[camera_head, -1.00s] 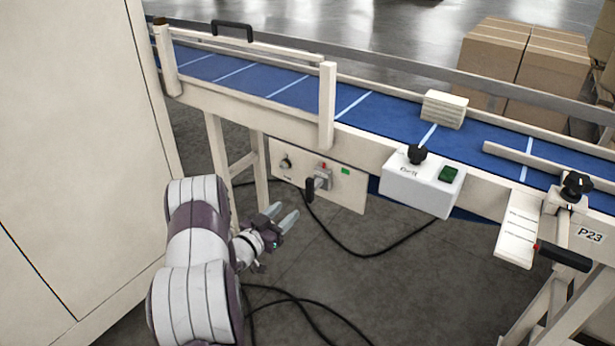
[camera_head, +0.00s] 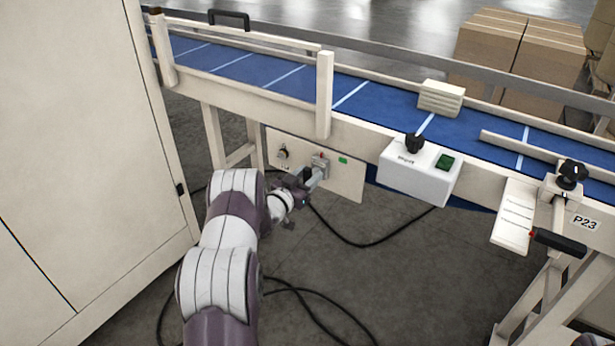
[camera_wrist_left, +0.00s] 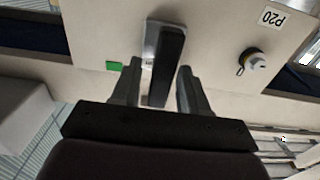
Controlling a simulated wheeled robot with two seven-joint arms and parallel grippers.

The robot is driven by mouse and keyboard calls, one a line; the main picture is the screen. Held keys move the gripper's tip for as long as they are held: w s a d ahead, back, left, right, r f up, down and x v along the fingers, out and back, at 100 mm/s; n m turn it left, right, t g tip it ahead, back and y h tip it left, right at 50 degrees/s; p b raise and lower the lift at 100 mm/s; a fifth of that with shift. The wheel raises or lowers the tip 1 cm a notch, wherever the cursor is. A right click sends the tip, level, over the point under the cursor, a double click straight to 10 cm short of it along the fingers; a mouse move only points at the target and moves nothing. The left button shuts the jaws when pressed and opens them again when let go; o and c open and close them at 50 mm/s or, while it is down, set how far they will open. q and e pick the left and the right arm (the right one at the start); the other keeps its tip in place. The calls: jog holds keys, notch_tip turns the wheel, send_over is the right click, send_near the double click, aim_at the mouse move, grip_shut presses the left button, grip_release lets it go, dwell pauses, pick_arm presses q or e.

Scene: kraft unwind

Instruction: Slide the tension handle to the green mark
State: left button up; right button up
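The tension handle is a dark lever on a metal block; in the left wrist view the handle (camera_wrist_left: 168,55) stands between my left gripper's fingers. My left gripper (camera_wrist_left: 158,75) is open around the handle, with a gap at the left finger; the right finger is very near the handle.
A knob (camera_head: 283,153) is left of the handle on the panel (camera_head: 346,183). A control box (camera_head: 417,180) hangs to the right under the blue conveyor. A white cabinet (camera_head: 85,150) stands at left. Black cables (camera_head: 365,243) lie on the floor.

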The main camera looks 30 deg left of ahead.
pick_arm(q)
grip_shut()
jog(key=d, duration=0.6)
jog(key=shift+s+d, duration=0.3)
jog(key=shift+d, duration=0.05)
jog(key=shift+o, duration=0.9)
grip_release()
jog(key=s+a, duration=0.1)
jog(key=s, duration=1.1)
jog(key=shift+s, duration=0.35)
